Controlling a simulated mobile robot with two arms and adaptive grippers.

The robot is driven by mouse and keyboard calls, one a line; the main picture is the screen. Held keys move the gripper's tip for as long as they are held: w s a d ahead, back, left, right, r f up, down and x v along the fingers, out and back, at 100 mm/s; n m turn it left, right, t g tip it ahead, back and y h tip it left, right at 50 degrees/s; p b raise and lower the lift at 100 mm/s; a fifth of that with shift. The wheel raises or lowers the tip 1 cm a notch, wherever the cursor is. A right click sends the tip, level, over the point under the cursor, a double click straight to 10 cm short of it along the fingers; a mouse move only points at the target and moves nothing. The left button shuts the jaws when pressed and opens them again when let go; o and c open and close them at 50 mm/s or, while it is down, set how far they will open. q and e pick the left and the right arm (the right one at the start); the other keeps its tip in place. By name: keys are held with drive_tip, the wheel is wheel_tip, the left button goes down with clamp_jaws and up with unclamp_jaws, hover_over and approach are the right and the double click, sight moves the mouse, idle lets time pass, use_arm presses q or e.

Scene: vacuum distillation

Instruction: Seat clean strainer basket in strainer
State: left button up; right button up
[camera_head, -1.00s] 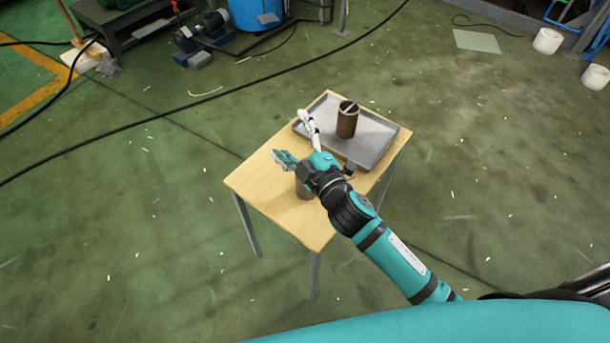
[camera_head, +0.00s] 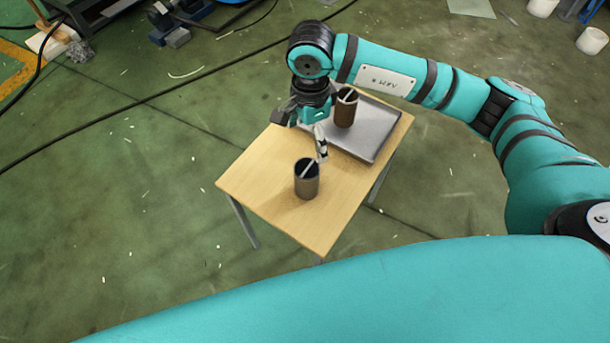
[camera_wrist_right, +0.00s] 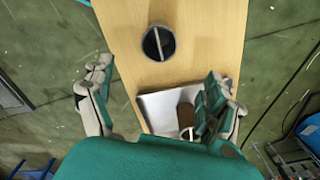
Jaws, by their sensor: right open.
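A grey metallic strainer basket (camera_head: 306,182) with a bar across its open top stands upright on the wooden table. A browner, similar basket (camera_head: 346,108) stands in the tray, partly hidden by my right arm. My right gripper (camera_head: 302,133) is open and empty, pointing down above the table just behind the grey basket. In the right wrist view its fingers (camera_wrist_right: 158,92) are spread wide. There the grey basket (camera_wrist_right: 158,43) lies ahead of the fingertips, and the brown basket (camera_wrist_right: 185,115) shows near one finger. I cannot make out the strainer. My left gripper is out of view.
The shallow grey tray (camera_head: 372,150) covers the far right part of the small wooden table (camera_head: 262,188). A black cable (camera_head: 130,108) runs over the green floor. Pump equipment (camera_head: 165,22) stands at the back left.

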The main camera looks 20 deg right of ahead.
sight(309, 167)
wheel_tip(309, 167, down, 12)
drive_tip(key=shift+s+r+p, duration=0.1)
drive_tip(key=shift+r+p, duration=0.15)
drive_tip(key=shift+p, duration=0.45)
wheel_tip(309, 167, down, 4)
drive_tip(key=shift+s+f+p, duration=0.1)
drive_tip(key=shift+p, duration=0.45)
drive_tip(key=shift+f, duration=0.55)
drive_tip(key=c, duration=1.3)
